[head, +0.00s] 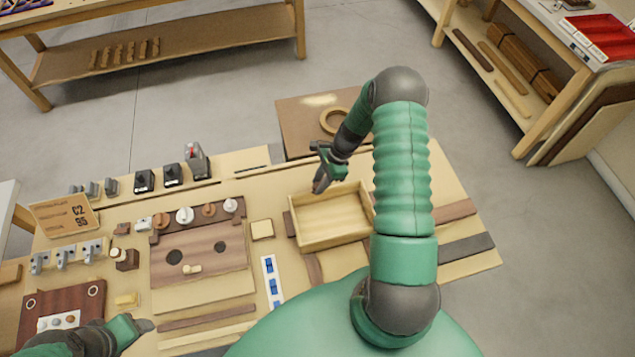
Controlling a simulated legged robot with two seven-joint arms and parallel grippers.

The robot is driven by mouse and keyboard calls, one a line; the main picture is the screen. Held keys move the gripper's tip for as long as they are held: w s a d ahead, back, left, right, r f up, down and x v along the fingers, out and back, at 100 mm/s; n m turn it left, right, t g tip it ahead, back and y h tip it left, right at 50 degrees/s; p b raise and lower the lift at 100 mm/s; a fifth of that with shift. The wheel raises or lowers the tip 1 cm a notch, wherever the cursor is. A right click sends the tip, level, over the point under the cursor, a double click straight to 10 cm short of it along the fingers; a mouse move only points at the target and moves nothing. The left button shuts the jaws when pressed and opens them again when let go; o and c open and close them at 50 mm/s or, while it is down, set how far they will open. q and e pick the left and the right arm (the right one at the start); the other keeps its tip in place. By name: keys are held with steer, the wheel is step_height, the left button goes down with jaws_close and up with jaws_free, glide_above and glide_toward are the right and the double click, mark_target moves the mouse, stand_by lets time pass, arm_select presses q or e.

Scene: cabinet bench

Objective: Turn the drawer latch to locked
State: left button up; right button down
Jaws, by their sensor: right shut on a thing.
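A shallow, open-topped wooden drawer or box (337,242) is right of centre on the bench. My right gripper (321,178) reaches down to its far left corner. It is shut on a small dark thing there, mostly hidden by the fingers. I cannot tell for sure whether this is the drawer latch, or which way the latch is turned. My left gripper (140,325) is low at the bottom left, over the near part of the bench, away from the drawer. Its jaws are too unclear to tell open from shut.
A brown panel with knobs (200,257) lies left of the drawer, with a strip of blue switches (270,280) between them. Black switch boxes (172,175) stand at the back. A brown ring (334,121) lies on a board (292,128) behind the drawer.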

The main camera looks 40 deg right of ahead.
steer(key=shift+s+d+r+n+g+b, duration=0.1)
steer(key=shift+s+d+n+g+b, duration=0.4)
steer(key=shift+n, duration=0.85)
steer(key=shift+s+d+n+g+b, duration=0.1)
steer(key=shift+d+n+g+b, duration=0.15)
steer(key=shift+n+g+b, duration=0.8)
steer(key=shift+s+d+r+n+g+b, duration=0.1)
steer(key=shift+s+d+n+b, duration=0.25)
steer(key=shift+n, duration=1.35)
steer(key=shift+w+d, duration=0.1)
steer(key=c, duration=1.5)
jaws_free()
steer(key=o, duration=0.4)
steer(key=shift+f, duration=0.1)
steer(key=shift+c, duration=0.2)
